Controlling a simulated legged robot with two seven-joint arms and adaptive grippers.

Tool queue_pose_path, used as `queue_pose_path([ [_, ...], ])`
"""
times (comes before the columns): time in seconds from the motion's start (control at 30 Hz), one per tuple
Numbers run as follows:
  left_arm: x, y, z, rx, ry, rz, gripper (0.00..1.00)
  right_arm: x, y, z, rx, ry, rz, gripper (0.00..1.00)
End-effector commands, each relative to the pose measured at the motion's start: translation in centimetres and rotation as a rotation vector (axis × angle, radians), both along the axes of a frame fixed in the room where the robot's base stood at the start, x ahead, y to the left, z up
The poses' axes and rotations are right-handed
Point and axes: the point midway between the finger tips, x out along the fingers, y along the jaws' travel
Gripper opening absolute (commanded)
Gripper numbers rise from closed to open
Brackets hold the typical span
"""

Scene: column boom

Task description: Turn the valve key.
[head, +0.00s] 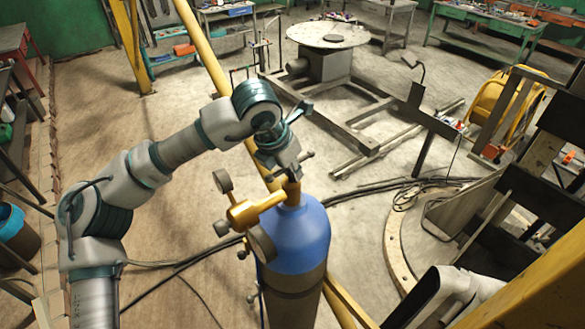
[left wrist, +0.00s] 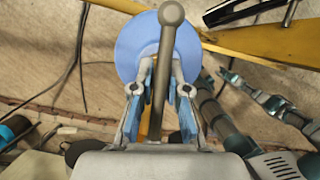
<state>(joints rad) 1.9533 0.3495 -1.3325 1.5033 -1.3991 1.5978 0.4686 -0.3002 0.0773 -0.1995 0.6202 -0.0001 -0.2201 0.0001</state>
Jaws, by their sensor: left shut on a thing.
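A gas cylinder (head: 297,240) with a blue shoulder and a brownish body stands upright in the lower middle of the head view. My left gripper (head: 285,168) is over its top, at the valve. The valve key (head: 307,155) shows as a thin grey bar with a knobbed end beside the fingers. In the left wrist view the key (left wrist: 171,15) is a grey bar with a ball end, crossing between the two fingers (left wrist: 160,90), with the blue cylinder top (left wrist: 130,50) beyond. My left gripper is shut on the key. The fingers partly hide the valve stem. My right gripper is not visible.
A brass regulator (head: 252,210) with round gauges sticks out left of the valve, close to my gripper. A yellow post (head: 205,50) slants behind the cylinder. Dark hoses (head: 385,187) lie on the floor. A round-topped table (head: 326,36) stands farther back.

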Motion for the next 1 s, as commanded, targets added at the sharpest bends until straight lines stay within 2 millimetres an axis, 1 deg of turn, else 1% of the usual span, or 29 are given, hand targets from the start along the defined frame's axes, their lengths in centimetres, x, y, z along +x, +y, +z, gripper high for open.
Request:
queue_pose_path([
  [1.0, 0.05, 0.03, 0.20, -0.003, -0.003, -0.040, 0.00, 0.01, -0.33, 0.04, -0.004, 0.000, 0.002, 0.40],
])
